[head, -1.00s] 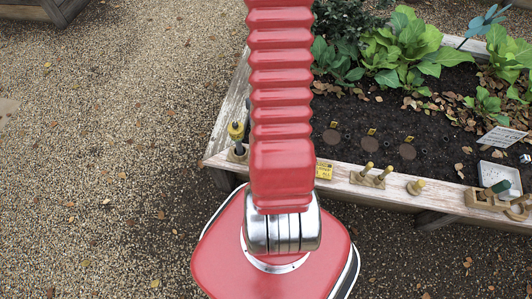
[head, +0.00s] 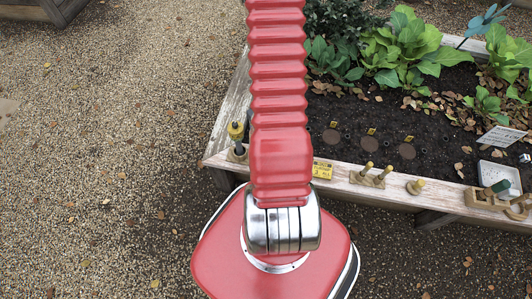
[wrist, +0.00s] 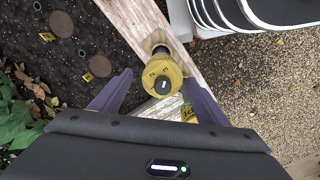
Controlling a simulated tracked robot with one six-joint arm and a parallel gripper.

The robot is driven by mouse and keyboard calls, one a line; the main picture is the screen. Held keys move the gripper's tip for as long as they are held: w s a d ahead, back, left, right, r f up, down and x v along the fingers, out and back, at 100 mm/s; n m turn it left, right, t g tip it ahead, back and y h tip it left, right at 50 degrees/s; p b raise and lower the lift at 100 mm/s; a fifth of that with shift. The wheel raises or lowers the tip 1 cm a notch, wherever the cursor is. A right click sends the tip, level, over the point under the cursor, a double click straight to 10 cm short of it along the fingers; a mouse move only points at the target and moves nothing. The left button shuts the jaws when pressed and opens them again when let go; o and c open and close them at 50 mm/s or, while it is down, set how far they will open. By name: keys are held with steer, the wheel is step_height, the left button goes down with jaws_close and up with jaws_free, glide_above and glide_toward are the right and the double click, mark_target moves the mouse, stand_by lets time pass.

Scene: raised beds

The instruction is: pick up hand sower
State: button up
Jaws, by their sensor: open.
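The hand sower, with a yellow round dial top, stands upright at the near left corner of the raised bed; it shows in the head view (head: 236,131) left of my arm. In the wrist view I see the hand sower (wrist: 162,76) from above. My gripper (wrist: 157,80) is open, its two dark fingers to the left and right of the yellow top in the picture. I cannot tell how far above it they are, and no contact shows. The gripper is out of the head view.
Leafy plants (head: 405,50) grow in the bed. Gravel ground (head: 110,150) is open to the left.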

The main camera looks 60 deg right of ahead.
steer(key=shift+f, duration=1.25)
steer(key=shift+s+a+f, duration=0.1)
steer(key=shift+s+f, duration=0.05)
steer(key=shift+f, duration=0.75)
steer(key=shift+s+a+f, duration=0.1)
steer(key=shift+f, duration=1.6)
steer(key=shift+c, duration=0.2)
steer(key=c, duration=1.1)
